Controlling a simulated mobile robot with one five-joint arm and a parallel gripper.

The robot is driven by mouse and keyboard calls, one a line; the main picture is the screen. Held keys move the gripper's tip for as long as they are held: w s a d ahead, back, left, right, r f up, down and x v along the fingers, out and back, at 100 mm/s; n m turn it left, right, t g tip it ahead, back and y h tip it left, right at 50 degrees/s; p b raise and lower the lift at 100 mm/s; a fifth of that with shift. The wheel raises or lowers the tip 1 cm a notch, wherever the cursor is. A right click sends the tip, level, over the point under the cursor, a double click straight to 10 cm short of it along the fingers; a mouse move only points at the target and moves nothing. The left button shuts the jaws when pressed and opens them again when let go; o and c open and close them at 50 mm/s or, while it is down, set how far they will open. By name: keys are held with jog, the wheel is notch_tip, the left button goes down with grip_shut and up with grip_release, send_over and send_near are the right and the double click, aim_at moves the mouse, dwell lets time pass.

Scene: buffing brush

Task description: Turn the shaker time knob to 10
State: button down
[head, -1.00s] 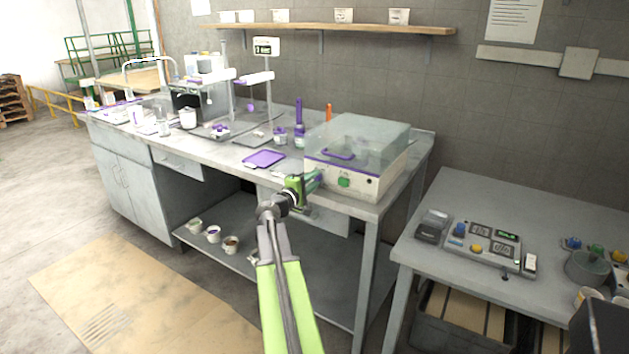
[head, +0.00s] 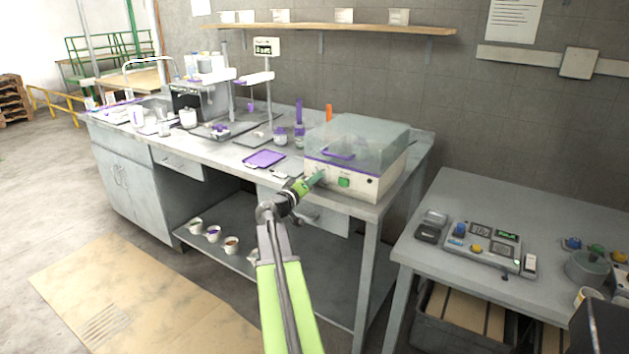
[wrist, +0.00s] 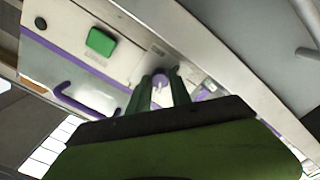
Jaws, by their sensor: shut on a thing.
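The shaker (head: 384,160) is a cream box with a clear lid and a purple handle, standing on the right end of the grey bench. Its time knob (wrist: 160,80) is small, round and purple with a pale pointer, on the front panel. My gripper (head: 320,175) is at the left part of that panel. In the wrist view my gripper's two green fingers (wrist: 160,90) are shut on the knob, one on each side. The dial markings are too blurred to read, and the fingers hide part of the dial.
A green square button (wrist: 101,41) is beside the knob on the same panel. A purple tray (head: 264,158) lies on the bench left of the shaker. A second table (head: 440,262) with a control panel stands at right.

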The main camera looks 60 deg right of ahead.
jog(key=shift+s+m, duration=0.15)
jog(key=shift+m, duration=0.45)
jog(key=c, duration=1.2)
grip_release()
jog(key=shift+o, duration=0.2)
jog(key=shift+a, duration=0.1)
jog(key=a, duration=1.7)
jog(key=shift+a, duration=0.15)
